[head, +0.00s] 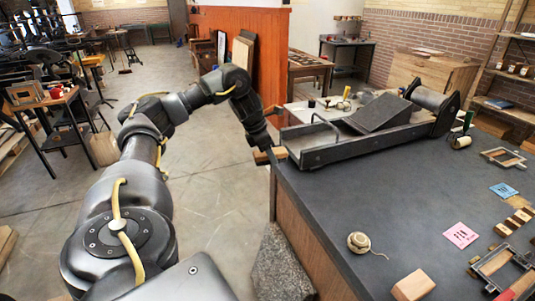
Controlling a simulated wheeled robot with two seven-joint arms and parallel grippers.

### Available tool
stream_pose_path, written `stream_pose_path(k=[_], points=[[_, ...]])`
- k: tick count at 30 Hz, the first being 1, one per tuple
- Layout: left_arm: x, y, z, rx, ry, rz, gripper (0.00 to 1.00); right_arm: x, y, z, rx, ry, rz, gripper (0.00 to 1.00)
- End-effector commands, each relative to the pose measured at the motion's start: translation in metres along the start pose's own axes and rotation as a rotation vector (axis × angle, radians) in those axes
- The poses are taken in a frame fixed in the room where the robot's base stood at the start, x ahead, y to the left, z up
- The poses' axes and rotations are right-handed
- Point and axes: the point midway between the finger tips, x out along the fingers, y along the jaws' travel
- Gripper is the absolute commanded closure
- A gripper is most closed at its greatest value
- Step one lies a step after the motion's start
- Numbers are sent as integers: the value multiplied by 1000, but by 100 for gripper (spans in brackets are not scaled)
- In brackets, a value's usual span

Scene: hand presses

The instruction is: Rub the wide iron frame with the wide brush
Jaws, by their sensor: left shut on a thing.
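My left gripper (264,147) is at the near left corner of the dark table, at the left end of the press. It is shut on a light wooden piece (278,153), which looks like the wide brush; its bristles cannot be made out. A larger dark iron frame (497,263) with wood inside lies at the lower right of the table and looks like the wide iron frame. A smaller frame (503,157) lies farther back at the right edge. My left gripper is far from both frames. My right gripper is not in view.
A long dark press (350,142) with a handle, sloped plate and roller spans the table's (400,205) far side. A ball of twine (358,242), a wooden block (413,285), a pink card (461,235) and a blue card (504,190) lie on it. The table's middle is clear.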

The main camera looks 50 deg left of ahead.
Motion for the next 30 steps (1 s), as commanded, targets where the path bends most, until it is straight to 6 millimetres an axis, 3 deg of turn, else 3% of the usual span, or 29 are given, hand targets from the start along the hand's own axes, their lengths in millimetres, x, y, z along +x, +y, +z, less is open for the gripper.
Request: stream_pose_path(k=[6,14,17,22,27,30], points=[[11,-14,5,200,0,-84,78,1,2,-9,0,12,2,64],[57,-72,20,594,1,-249,78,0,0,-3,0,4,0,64],[80,-104,24,771,2,-323,78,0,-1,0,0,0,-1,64],[124,-180,24,1126,1,-471,78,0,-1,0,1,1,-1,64],[156,-256,9,1427,-1,-596,78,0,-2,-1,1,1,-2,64],[169,-291,-3,1541,0,-643,78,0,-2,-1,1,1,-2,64]])
